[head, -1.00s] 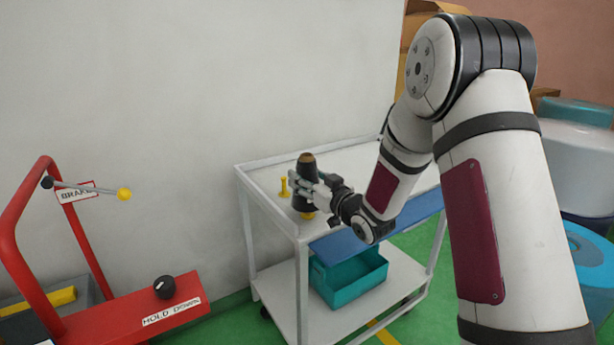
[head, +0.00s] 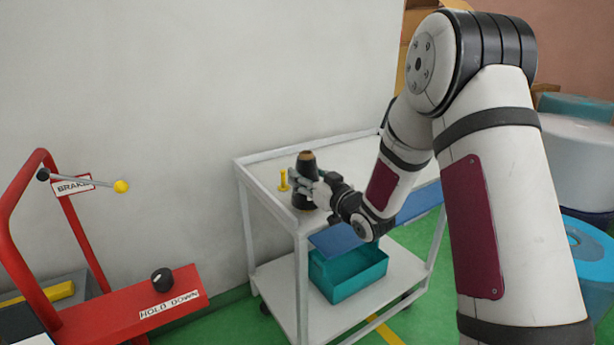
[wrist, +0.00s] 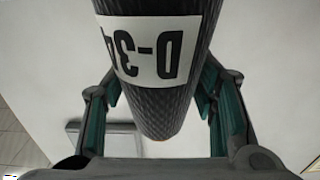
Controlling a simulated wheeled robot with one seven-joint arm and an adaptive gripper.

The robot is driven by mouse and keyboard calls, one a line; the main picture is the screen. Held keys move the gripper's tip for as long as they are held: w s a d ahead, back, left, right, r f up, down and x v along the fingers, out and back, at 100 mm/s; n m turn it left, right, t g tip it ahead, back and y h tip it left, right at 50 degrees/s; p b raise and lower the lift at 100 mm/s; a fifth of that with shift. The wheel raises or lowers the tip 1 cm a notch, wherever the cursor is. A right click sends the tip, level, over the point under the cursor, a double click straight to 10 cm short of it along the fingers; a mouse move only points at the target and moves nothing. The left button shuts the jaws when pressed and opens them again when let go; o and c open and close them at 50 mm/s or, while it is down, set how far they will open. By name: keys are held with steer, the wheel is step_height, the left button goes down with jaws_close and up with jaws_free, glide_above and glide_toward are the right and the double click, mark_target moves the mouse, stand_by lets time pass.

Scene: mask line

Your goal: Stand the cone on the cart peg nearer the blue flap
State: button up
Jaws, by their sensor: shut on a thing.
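The dark cone (head: 306,163) with a brown top stands upright over the near end of the white cart (head: 262,205). My gripper (head: 307,186) is shut on its side. In the wrist view the cone (wrist: 160,100) shows a white "D-3" label between my fingers. A yellow peg (head: 283,181) stands bare to the left of the cone. The other peg, nearer the blue flap (head: 337,240), is hidden by the cone. The cone's base appears at the cart top around that peg; full seating cannot be told.
A teal bin (head: 345,282) sits on the cart's lower shelf. A red stand (head: 125,305) with a brake lever is at the left. A wall is behind the cart. Blue and white drums (head: 580,160) are at the right.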

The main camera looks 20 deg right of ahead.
steer(key=shift+f+b, duration=0.35)
steer(key=shift+b, duration=0.05)
stand_by(0.4)
steer(key=o, duration=1.5)
steer(key=s+d+r+m+g+h, duration=0.1)
steer(key=s+d+g+h, duration=0.3)
steer(key=s, duration=0.8)
steer(key=s+d+r+m+g+h, duration=0.2)
steer(key=s+d+g+h, duration=0.15)
steer(key=s, duration=0.85)
steer(key=s+a+r+g+y, duration=0.1)
steer(key=s+a+g, duration=0.15)
steer(key=s, duration=0.75)
steer(key=s+a+m+g, duration=0.1)
steer(key=s+a+g, duration=0.15)
steer(key=s, duration=0.75)
steer(key=s+a+r+g+y, duration=0.15)
steer(key=s+g, duration=0.25)
steer(key=s, duration=0.5)
steer(key=r+t+p, duration=0.1)
steer(key=r+p, duration=0.5)
steer(key=r+t+p, duration=0.1)
steer(key=r+p, duration=0.6)
steer(key=r+t+p, duration=0.1)
steer(key=r+p, duration=0.5)
steer(key=r, duration=0.1)
steer(key=shift+a+t+h+p, duration=0.3)
steer(key=shift+t+h+p, duration=0.05)
steer(key=shift+h, duration=0.05)
